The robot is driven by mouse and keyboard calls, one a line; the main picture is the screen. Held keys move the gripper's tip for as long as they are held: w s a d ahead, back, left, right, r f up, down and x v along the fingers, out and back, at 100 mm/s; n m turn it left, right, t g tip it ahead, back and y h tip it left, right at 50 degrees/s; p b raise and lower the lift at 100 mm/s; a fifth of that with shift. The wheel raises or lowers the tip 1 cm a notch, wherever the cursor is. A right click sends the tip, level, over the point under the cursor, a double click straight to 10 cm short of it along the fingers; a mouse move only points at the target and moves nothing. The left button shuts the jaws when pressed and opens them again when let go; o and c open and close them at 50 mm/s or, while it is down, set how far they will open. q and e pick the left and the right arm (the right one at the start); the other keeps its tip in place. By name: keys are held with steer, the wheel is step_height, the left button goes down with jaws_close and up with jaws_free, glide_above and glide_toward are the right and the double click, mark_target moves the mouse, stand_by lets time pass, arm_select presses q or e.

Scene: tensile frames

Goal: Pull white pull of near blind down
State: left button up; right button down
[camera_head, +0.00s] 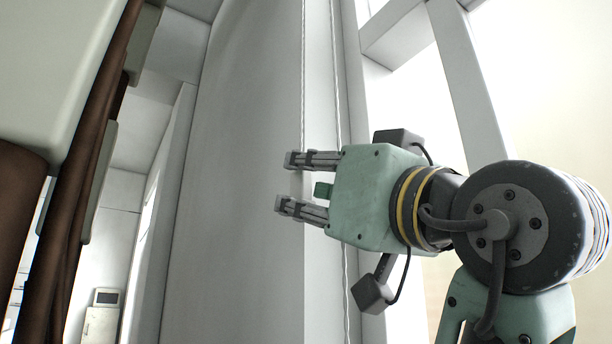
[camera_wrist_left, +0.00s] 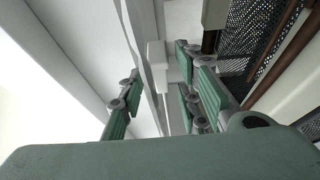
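My left gripper (camera_head: 288,182) reaches in from the right of the head view. Its two fingers are apart, one above the other, beside a pale wall panel. A small white pull (camera_head: 297,184) shows faintly between the fingertips, at the lower end of a thin white cord (camera_head: 303,80). In the left wrist view, the white pull (camera_wrist_left: 157,54) is a pale block between the spread green-padded fingers of the gripper (camera_wrist_left: 155,85), nearer the right-hand finger. I cannot tell whether that finger touches it. My right gripper is not in view.
A second cord (camera_head: 337,80) runs just right of the first, passing behind the gripper. A white window frame (camera_head: 468,90) stands close on the right. Brown and cream furniture (camera_head: 60,60) fills the left edge. A dark mesh surface (camera_wrist_left: 255,35) shows in the wrist view.

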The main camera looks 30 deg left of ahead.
arm_select(q)
steer(key=shift+x, duration=0.75)
jaws_close()
